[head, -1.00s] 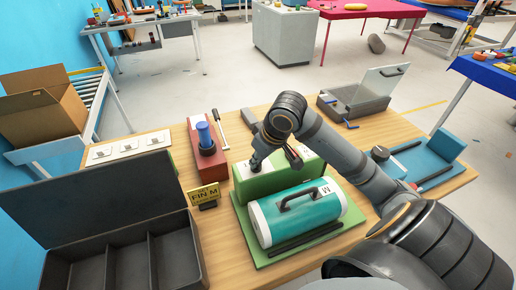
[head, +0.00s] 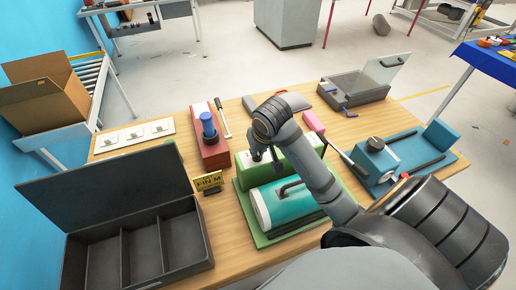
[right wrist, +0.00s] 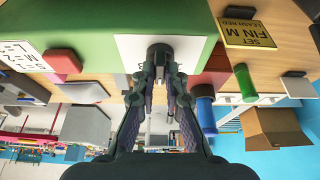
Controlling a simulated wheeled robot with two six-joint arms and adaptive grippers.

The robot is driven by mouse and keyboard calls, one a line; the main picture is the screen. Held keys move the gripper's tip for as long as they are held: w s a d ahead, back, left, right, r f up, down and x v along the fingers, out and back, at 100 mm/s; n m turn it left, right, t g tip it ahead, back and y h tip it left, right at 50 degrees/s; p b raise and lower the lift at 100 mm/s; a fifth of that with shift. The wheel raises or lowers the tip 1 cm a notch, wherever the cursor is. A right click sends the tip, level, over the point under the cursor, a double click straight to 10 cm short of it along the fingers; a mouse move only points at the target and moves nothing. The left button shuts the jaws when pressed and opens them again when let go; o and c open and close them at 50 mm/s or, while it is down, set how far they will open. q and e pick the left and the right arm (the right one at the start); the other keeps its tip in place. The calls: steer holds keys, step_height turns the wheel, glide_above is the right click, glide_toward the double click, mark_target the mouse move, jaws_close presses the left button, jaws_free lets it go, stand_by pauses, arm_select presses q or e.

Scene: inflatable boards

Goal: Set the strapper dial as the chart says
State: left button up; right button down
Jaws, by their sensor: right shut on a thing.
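A green machine block (head: 299,150) stands behind a teal roll (head: 268,207) with a dark handle, lying on a green base. In the right wrist view the green block (right wrist: 80,15) has a white plate (right wrist: 128,48) with a small dark grey knob (right wrist: 160,48). My right gripper (right wrist: 160,72) is shut on this knob, hiding most of it and any marks around it. A white lettered chart (right wrist: 22,57) shows at the left edge; its small print is unclear. A yellow sign (head: 208,182) reads "FIN M"; in the wrist view it reads "SET FIN M". My left gripper is not in view.
A blue machine (head: 376,160) with a dark knob stands to the right. A red block (head: 211,150) with a blue post, a pink block (head: 313,121) and a grey open box (head: 356,92) stand behind. A black compartment case (head: 140,240) fills the front left.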

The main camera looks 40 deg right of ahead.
steer(key=c, duration=1.4)
jaws_free()
